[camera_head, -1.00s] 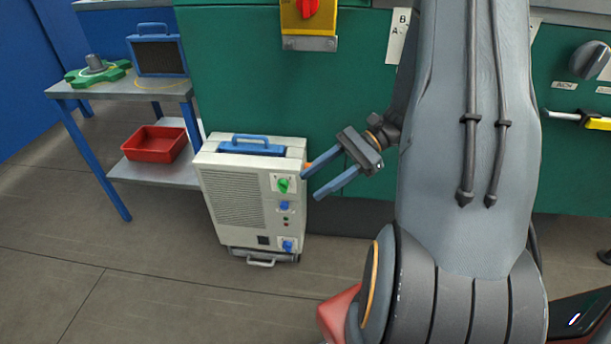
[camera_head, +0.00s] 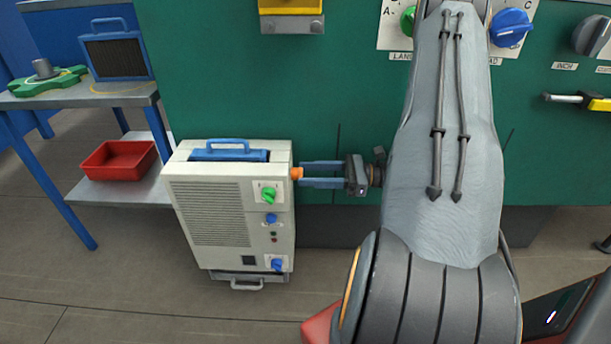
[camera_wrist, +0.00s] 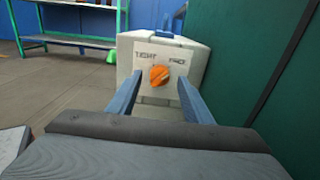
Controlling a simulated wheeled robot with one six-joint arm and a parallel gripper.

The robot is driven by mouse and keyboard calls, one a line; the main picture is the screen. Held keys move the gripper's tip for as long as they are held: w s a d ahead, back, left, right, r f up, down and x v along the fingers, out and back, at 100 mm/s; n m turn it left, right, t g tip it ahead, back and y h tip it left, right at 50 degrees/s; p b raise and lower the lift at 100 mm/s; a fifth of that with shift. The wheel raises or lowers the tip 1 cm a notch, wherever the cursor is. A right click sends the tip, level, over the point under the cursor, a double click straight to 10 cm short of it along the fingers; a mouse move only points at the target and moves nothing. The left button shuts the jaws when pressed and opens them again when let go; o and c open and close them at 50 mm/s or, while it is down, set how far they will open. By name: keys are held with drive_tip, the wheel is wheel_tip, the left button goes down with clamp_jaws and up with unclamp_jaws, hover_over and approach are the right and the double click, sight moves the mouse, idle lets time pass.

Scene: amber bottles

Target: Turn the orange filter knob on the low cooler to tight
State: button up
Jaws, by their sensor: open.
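The low cooler (camera_head: 215,215) is a cream box with a vent grille and a blue top handle, standing on the floor against the green cabinet. Its orange filter knob (camera_wrist: 159,76) sits on the side panel facing my gripper, below the marks "TIGHT" at left and a second word, hard to read, at right. In the head view the knob (camera_head: 297,174) shows as a small orange bit at the cooler's right edge. My gripper (camera_head: 302,174) is open and level, its blue fingers pointing left at the knob. In the wrist view the knob lies between and ahead of the fingertips; contact is not visible.
The green cabinet (camera_head: 240,90) runs close behind the cooler and my gripper. A blue-legged bench (camera_head: 120,98) stands at left, with a red tray (camera_head: 119,160) on its lower shelf. The floor in front of the cooler is clear.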

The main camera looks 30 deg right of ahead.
drive_tip(key=shift+w+a, duration=0.4)
drive_tip(key=shift+a, duration=0.2)
drive_tip(key=c, duration=1.1)
drive_tip(key=shift+o, duration=0.2)
